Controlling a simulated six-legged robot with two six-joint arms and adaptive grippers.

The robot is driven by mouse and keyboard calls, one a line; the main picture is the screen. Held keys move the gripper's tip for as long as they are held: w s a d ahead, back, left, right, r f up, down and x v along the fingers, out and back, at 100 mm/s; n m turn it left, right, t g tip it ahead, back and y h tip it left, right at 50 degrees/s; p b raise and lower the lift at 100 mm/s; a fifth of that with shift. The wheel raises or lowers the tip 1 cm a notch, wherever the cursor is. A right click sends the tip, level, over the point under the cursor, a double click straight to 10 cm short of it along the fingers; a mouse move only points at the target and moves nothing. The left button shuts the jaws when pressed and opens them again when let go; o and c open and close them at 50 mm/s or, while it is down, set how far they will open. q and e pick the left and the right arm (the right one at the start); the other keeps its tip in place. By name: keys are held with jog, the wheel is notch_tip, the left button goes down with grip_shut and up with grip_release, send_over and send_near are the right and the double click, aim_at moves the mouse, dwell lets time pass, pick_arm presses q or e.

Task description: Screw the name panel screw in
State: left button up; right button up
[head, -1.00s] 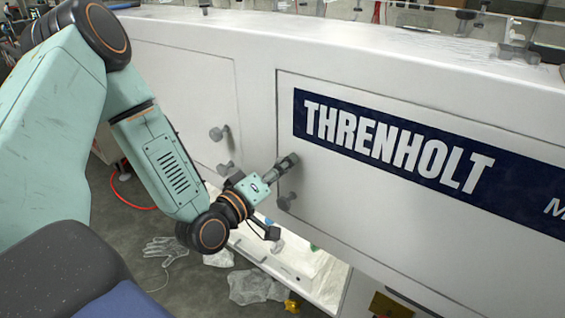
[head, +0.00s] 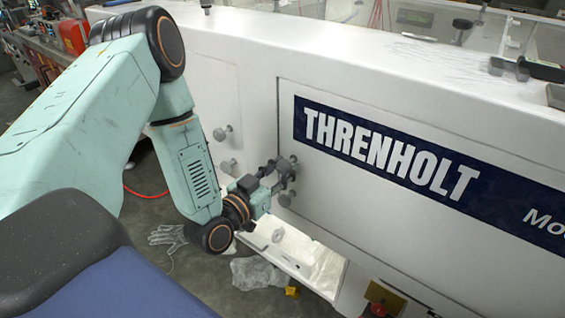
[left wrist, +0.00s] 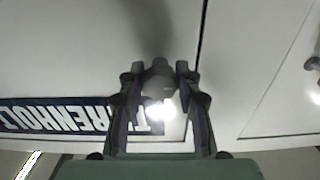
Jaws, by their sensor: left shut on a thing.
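The white name panel (head: 350,190) carries the dark blue THRENHOLT plate (head: 390,165), which is upside down in the left wrist view (left wrist: 75,115). My left gripper (head: 282,172) is at the panel's left edge, shut on the upper name panel screw (head: 292,160), a grey knob. In the left wrist view my left gripper's fingers (left wrist: 158,85) flank the rounded screw head (left wrist: 158,72), with glare just below it. The screw's shaft is hidden, so I cannot tell how deep it sits. A lower screw (head: 286,199) sits below, apart from the gripper. My right gripper is not in view.
The neighbouring panel on the left has two similar screws, an upper one (head: 222,132) and a lower one (head: 227,165). A glove (head: 168,235) and a clear plastic film (head: 258,273) lie on the floor below. A white ledge (head: 300,262) juts out under the panel.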

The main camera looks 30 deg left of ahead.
pick_arm(q)
jog(key=m+p, duration=0.2)
jog(key=m, duration=0.1)
jog(key=m+p, duration=0.1)
jog(key=shift+a+r+m, duration=0.1)
jog(key=shift+r+m, duration=0.15)
jog(key=shift+m, duration=0.05)
jog(key=m+p, duration=0.4)
jog(key=shift+m, duration=0.3)
jog(key=m+p, duration=0.3)
jog(key=m, duration=0.1)
jog(key=shift+m+p, duration=1.7)
jog(key=shift+m, duration=0.6)
jog(key=shift+f, duration=0.1)
jog(key=o, duration=1.2)
jog(key=shift+s+a, duration=0.2)
jog(key=shift+s, duration=1.7)
jog(key=shift+s+a, duration=0.15)
jog(key=shift+s, duration=1.7)
